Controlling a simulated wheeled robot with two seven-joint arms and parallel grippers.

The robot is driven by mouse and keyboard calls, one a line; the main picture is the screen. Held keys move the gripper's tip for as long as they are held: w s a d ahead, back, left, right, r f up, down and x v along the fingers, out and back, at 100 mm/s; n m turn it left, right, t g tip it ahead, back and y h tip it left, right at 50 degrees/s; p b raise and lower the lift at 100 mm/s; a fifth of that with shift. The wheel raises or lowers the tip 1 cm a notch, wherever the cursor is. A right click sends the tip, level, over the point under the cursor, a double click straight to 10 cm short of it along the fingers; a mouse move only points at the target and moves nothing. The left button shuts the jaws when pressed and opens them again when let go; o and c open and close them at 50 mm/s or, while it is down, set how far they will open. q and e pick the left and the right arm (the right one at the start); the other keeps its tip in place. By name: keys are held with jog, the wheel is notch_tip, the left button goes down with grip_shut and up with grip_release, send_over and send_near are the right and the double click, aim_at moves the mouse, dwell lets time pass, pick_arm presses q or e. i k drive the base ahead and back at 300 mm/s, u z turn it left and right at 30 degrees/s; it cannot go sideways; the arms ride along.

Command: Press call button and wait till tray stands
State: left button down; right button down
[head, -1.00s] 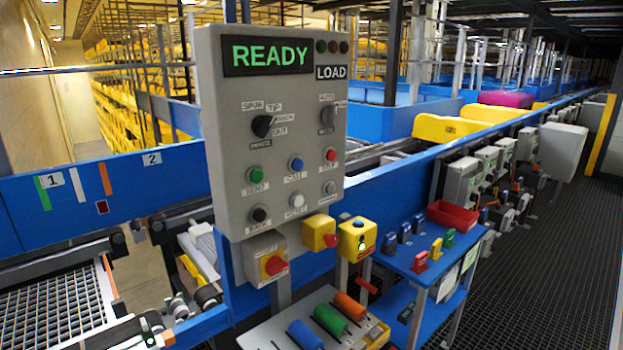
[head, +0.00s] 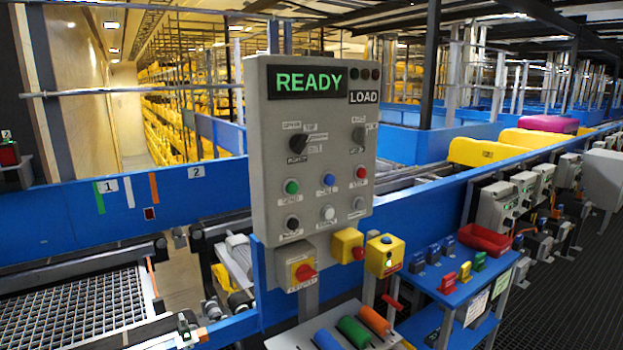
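The grey control panel (head: 262,190) stands upright in the middle of the head view. Its screen (head: 310,81) reads READY in green, with a LOAD label (head: 364,97) beside it. The blue call button (head: 328,180) sits in the upper button row, between a green button (head: 291,187) and a red button (head: 361,173). Nothing touches it. A yellow tray (head: 480,152) rests on the line behind the panel to the right, with another yellow one and a magenta one (head: 548,124) beyond. The conveyor bed (head: 75,312) at lower left shows no tray on its visible part. Neither gripper is in view.
A blue shelf (head: 463,292) with a red bin (head: 485,240) stands to the right. Blue guard rails (head: 60,225) run behind. Dark grated floor (head: 580,300) lies open at lower right.

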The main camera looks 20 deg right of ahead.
aim_at(329, 180)
jog(key=i, duration=1)
jog(key=z, duration=0.7)
